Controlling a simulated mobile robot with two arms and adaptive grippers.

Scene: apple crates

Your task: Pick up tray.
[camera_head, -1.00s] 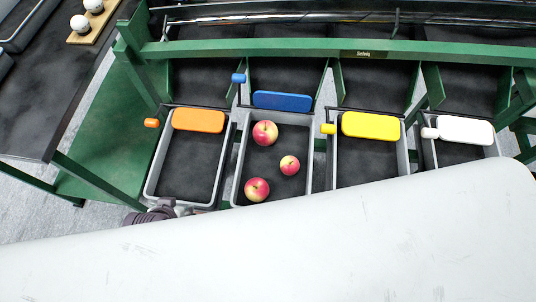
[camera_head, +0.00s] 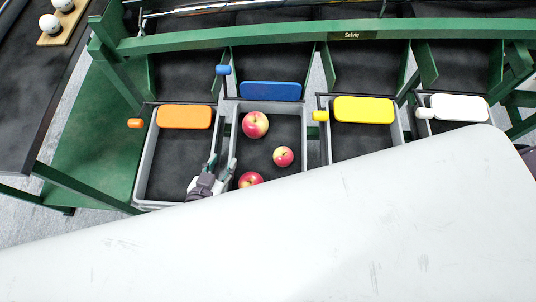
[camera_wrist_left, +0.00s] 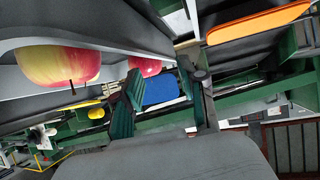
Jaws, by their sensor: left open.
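A grey tray (camera_head: 304,140) with three red-and-yellow apples (camera_head: 255,125) stands below the blue panel in the head view. To its left is an empty grey tray (camera_head: 147,160) below the orange panel. My left gripper (camera_head: 222,164) is open at the near end of the two trays, around their neighbouring side walls. I cannot tell whether it touches either wall. In the left wrist view, the two dark fingers stand apart, with the blue panel (camera_wrist_left: 160,89) visible between them and an apple (camera_wrist_left: 58,65) close at the left. My right gripper is not in view.
Trays below the yellow panel (camera_head: 364,110) and white panel (camera_head: 459,108) stand to the right. A green frame (camera_head: 300,43) runs behind. A large pale surface (camera_head: 270,240) hides the near ends of several trays. A dark table (camera_head: 30,90) is at the left.

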